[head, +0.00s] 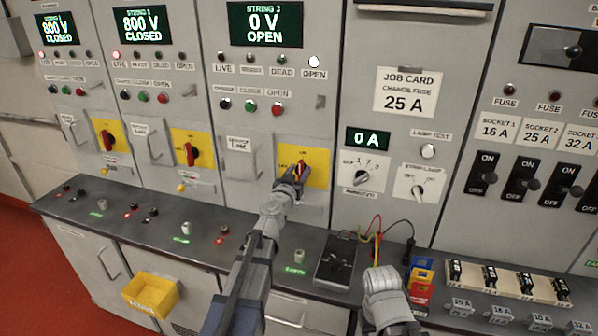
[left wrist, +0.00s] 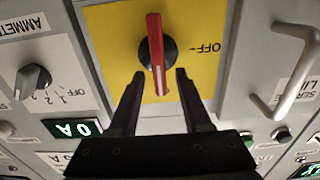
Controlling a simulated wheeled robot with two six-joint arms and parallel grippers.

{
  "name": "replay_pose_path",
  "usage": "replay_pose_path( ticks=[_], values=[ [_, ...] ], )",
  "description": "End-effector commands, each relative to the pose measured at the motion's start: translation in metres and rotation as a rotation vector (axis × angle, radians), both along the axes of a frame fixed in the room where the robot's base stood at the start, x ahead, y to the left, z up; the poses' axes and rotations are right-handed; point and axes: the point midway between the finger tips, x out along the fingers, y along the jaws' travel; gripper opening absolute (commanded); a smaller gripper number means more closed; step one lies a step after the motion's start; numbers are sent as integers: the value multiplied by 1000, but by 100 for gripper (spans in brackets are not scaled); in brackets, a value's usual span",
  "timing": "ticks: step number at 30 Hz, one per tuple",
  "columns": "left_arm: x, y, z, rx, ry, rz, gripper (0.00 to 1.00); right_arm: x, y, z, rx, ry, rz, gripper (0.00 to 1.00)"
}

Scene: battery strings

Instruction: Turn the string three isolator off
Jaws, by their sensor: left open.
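The string three isolator is a red handle (head: 301,170) on a yellow plate (head: 318,158) on the third panel from the left. In the left wrist view the red handle (left wrist: 155,42) stands upright in the picture on its black hub, with the OFF mark to its right. My left gripper (left wrist: 159,74) is open, its two black fingers on either side of the handle's near end. Gaps show on both sides of the handle there. In the head view my left gripper (head: 298,178) partly covers the handle. The display above (head: 265,24) reads 0 V OPEN.
Two similar isolators, red on yellow (head: 191,150), sit on panels to the left, both reading 800 V CLOSED. A metal door handle (left wrist: 286,72) is beside the isolator.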

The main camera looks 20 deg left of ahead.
Motion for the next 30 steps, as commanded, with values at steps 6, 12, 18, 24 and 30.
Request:
replay_pose_path(
  ticks=[6, 12, 18, 24, 30],
  values=[
    [3, 0, 0, 0, 0, 0, 49, 0, 0, 0, 0, 0, 0, 50],
    [3, 0, 0, 0, 0, 0, 33, 0, 0, 0, 0, 0, 0, 50],
    [3, 0, 0, 0, 0, 0, 10, 0, 0, 0, 0, 0, 0, 50],
    [3, 0, 0, 0, 0, 0, 0, 0, 0, 0, 0, 0, 0, 50],
    [3, 0, 0, 0, 0, 1, 0, 0, 0, 0, 0, 0, 0, 50]
  ],
)
